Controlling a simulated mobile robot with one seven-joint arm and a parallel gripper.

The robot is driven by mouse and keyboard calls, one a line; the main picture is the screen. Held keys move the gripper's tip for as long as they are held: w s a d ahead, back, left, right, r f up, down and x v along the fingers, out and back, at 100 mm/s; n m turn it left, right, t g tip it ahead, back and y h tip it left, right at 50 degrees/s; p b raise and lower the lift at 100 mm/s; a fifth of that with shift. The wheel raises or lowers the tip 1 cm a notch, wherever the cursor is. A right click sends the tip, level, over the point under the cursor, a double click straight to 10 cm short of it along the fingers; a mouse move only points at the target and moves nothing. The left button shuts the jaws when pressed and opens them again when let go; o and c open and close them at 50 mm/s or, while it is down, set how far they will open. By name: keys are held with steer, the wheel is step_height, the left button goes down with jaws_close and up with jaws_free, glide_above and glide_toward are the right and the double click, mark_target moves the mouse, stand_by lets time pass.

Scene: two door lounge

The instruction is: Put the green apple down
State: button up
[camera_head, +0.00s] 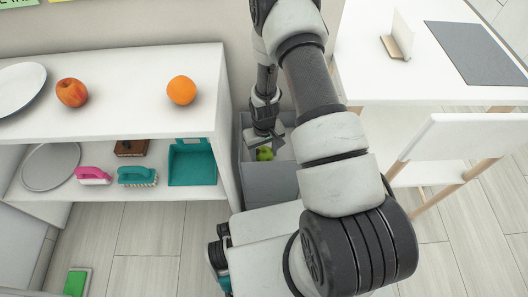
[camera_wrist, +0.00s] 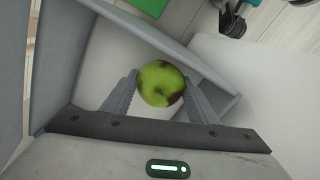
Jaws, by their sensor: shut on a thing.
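The green apple (camera_wrist: 161,84) has a brownish-red patch and sits between the two fingers of my gripper (camera_wrist: 160,92) in the wrist view. The fingers touch it on both sides. In the head view the apple (camera_head: 265,153) shows just under my gripper (camera_head: 264,138), within the opening of a grey bin (camera_head: 270,185) between the shelf and the white table. The bin's walls surround the gripper and apple. I cannot tell whether the apple touches the bin's floor.
A white shelf unit (camera_head: 135,115) at left holds a red apple (camera_head: 71,92), an orange (camera_head: 181,90) and a plate (camera_head: 18,88). Brushes and a teal dustpan (camera_head: 193,163) lie on its lower shelf. A white table (camera_head: 410,70) and chair (camera_head: 475,135) stand at right.

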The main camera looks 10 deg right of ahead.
steer(key=o, duration=1.1)
steer(key=shift+o, duration=0.2)
